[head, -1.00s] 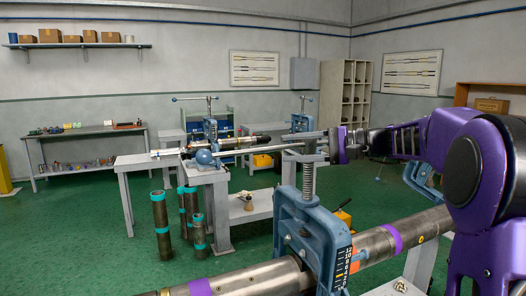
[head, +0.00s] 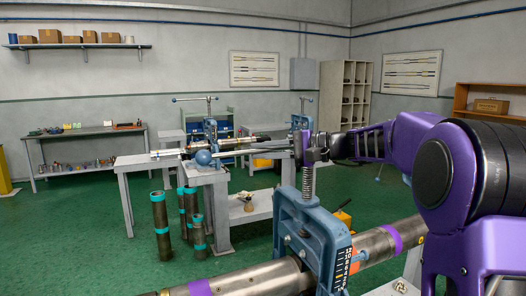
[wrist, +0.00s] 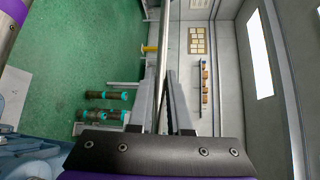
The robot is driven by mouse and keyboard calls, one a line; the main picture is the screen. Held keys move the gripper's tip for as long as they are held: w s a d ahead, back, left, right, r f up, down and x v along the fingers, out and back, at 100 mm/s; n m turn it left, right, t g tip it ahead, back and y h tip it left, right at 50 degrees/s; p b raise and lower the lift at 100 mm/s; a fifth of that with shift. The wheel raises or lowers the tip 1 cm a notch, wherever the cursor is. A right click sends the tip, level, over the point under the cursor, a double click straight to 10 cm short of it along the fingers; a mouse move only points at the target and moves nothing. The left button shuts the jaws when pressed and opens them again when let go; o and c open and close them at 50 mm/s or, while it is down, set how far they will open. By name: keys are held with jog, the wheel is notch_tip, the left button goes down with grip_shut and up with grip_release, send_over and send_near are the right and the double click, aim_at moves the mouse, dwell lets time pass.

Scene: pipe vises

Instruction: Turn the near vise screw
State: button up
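The near vise (head: 312,232) is blue and is set over a long steel pipe (head: 376,243) with purple bands. Its threaded screw (head: 308,180) stands upright above the frame. A thin handle bar (head: 240,147) runs left from the screw top, with a blue ball (head: 203,157) on its left end. My gripper (head: 314,148) is at the screw top, over the bar's right part, and hides it there.
Other vises (head: 210,130) stand on grey benches behind. Several teal-banded pipes (head: 161,225) stand upright on the green floor at left. A shelf table (head: 90,134) is at the back left. The floor at front left is clear.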

grip_shut()
dwell(0.9)
jog(key=shift+w, duration=0.1)
